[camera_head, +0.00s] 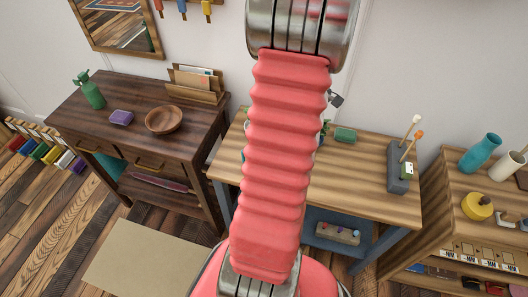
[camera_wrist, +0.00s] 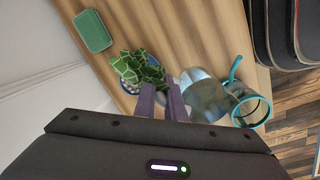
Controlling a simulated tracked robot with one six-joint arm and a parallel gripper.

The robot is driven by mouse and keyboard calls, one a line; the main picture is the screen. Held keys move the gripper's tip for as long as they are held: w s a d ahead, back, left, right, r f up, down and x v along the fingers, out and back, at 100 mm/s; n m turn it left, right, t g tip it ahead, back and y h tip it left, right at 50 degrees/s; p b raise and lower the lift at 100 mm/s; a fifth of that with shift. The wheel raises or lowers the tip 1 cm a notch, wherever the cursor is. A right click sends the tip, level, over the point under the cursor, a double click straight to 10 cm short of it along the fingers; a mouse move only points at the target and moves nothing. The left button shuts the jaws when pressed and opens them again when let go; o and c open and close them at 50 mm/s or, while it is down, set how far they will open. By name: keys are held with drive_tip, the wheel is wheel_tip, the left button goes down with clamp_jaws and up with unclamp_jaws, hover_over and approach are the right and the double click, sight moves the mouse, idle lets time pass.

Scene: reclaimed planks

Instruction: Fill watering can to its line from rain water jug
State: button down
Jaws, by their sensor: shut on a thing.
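In the wrist view, my gripper (camera_wrist: 162,97) has its two purple fingers close together, with the clear blue-grey vessel (camera_wrist: 207,98) right beside them. This vessel looks like the rain water jug, and the fingers seem shut on its near side; the grip itself is hardly visible. Directly right of it is a see-through vessel with a teal rim (camera_wrist: 250,111) and a teal curved part at its top, likely the watering can. The two overlap in the picture, so I cannot tell whether they touch. The fill line and water levels cannot be made out. In the head view my arm hides both.
The wooden bench (camera_head: 375,172) carries a green box (camera_head: 345,134) and a grey holder (camera_head: 398,180) with upright tools. A potted plant (camera_wrist: 140,70) stands close left of my fingers. A dark desk (camera_head: 140,92) is at left; a shelf (camera_head: 450,220) is at right.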

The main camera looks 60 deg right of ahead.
drive_tip(key=shift+w+a+f, duration=0.1)
drive_tip(key=shift+a+f, duration=0.05)
drive_tip(key=shift+f, duration=0.45)
drive_tip(key=w+a+r+g+h, duration=0.2)
drive_tip(key=r+h, duration=0.3)
drive_tip(key=r, duration=0.3)
drive_tip(key=shift+w+a+g+p, duration=0.4)
drive_tip(key=shift+a+g+p, duration=0.05)
drive_tip(key=shift+a+g, duration=0.45)
drive_tip(key=shift+r+h, duration=0.1)
drive_tip(key=shift+h, duration=0.2)
drive_tip(key=shift+w+a+r+g+h+p, duration=0.1)
drive_tip(key=shift+w+a+g+h+p, duration=0.3)
drive_tip(key=shift+g+h+p, duration=0.9)
idle(1.4)
drive_tip(key=shift+a+r+p, duration=0.2)
drive_tip(key=shift+p, duration=1.15)
idle(1.3)
